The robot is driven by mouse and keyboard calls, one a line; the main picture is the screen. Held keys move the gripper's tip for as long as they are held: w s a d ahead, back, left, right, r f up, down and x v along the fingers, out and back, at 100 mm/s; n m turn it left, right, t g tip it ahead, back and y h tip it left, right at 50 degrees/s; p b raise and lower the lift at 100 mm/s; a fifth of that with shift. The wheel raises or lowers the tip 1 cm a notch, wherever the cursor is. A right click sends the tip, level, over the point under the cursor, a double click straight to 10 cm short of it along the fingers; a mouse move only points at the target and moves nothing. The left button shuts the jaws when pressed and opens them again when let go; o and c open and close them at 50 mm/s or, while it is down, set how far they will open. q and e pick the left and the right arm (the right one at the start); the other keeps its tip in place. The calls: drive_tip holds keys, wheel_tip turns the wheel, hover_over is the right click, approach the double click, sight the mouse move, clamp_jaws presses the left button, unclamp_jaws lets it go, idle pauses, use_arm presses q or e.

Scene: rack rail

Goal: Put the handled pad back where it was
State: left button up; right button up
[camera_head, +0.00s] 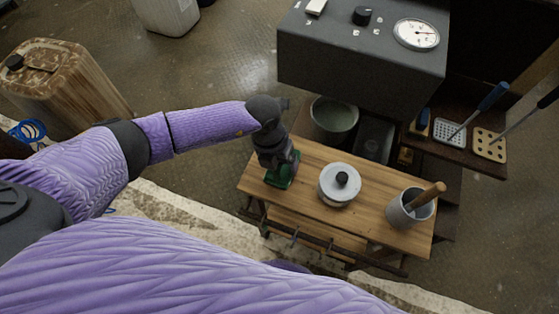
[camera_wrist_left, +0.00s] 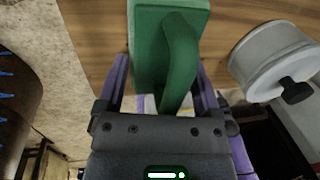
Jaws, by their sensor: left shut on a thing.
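The handled pad is a green block with a raised green handle. In the head view the pad (camera_head: 284,180) is at the left end of the wooden tabletop (camera_head: 302,192), partly hidden under my left gripper (camera_head: 277,158). In the left wrist view the pad (camera_wrist_left: 146,50) lies between the two fingers of my left gripper (camera_wrist_left: 163,88), which is shut on it. Wood shows behind the pad there. I cannot tell whether the pad touches the tabletop or hangs just above it. My right gripper is not in view.
A grey lidded pot (camera_head: 339,186) stands close right of the pad, also in the left wrist view (camera_wrist_left: 268,58). A grey cup (camera_head: 409,209) holding a wooden-handled tool stands farther right. A dark box with a gauge (camera_head: 363,45) and a bucket (camera_head: 334,119) are behind the table.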

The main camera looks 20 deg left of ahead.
use_arm(q)
drive_tip(key=o, duration=0.9)
drive_tip(key=shift+c, duration=0.2)
